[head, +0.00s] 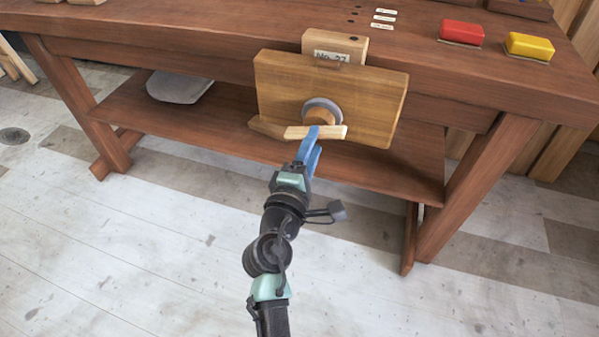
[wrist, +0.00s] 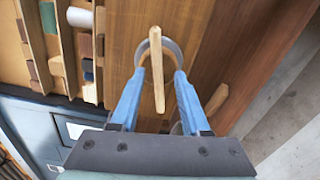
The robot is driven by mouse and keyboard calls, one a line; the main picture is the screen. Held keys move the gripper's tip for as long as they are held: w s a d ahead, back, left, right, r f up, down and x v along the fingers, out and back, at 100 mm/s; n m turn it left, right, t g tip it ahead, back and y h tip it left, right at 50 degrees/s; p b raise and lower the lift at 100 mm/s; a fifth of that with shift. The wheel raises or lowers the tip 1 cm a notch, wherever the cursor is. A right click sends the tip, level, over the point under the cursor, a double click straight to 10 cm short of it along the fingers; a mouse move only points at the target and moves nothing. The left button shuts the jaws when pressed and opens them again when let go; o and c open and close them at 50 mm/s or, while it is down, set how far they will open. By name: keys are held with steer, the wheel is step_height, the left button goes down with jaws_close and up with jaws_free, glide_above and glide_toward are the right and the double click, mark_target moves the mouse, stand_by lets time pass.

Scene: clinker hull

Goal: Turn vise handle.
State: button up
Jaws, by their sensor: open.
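The vise on the bench front has a broad wooden jaw (head: 275,90) below a block labelled "No. 27" (head: 335,50). A grey ring (head: 327,103) and round wooden hub sit on the jaw. The pale wooden handle bar (head: 328,132) lies across in front of the hub. My gripper (head: 315,138) is at the bar, blue fingers open. In the wrist view the bar (wrist: 156,60) stands lengthwise between the two open fingers (wrist: 158,72), with a visible gap on each side. The grey ring (wrist: 172,50) shows behind it. Contact with the bar cannot be seen.
The bench top (head: 200,25) holds a red block (head: 461,32) and a yellow block (head: 529,45) at the right. A lower shelf (head: 220,130) runs behind the vise, with a grey object (head: 180,87) on it. Floor in front is clear.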

steer(key=v, duration=1.1)
steer(key=shift+c, duration=0.3)
